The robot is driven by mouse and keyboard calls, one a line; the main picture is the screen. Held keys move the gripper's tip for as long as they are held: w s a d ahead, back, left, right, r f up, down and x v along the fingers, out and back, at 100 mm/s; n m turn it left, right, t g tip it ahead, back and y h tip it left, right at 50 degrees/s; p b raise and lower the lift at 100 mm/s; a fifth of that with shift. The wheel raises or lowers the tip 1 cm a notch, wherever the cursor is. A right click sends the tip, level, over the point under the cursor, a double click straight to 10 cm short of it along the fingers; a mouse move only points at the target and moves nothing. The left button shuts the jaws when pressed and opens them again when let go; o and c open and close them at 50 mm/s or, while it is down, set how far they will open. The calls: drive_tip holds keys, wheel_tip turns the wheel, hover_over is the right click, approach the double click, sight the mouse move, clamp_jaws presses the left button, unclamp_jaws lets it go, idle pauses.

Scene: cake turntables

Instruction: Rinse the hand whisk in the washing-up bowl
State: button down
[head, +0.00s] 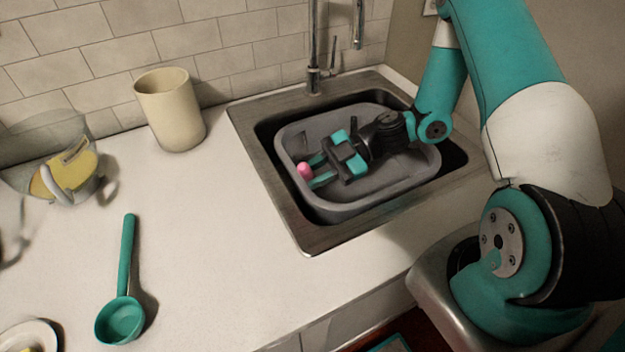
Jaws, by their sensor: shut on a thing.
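The grey washing-up bowl (288,137) sits in the sink under the tap. My gripper (314,171) reaches into the bowl from the right, near its left wall. Its teal fingers are shut on the hand whisk (305,170), of which only a pink rounded end shows at the fingertips. The rest of the whisk is hidden, so its wires and their depth in the bowl cannot be seen.
The tap (314,50) rises behind the sink (270,205). A cream cup (170,112) stands on the counter to the left. A teal ladle (122,310) lies nearer the front. A clear jug (45,150) with something yellow stands far left. The counter between ladle and sink is clear.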

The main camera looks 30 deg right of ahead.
wheel_tip(320, 180, up, 19)
drive_tip(key=p, duration=1)
drive_tip(key=shift+r, duration=0.2)
idle(0.7)
drive_tip(key=shift+p, duration=0.3)
idle(1.7)
wheel_tip(320, 180, up, 4)
drive_tip(key=shift+f+p, duration=0.1)
drive_tip(key=shift+p, duration=0.7)
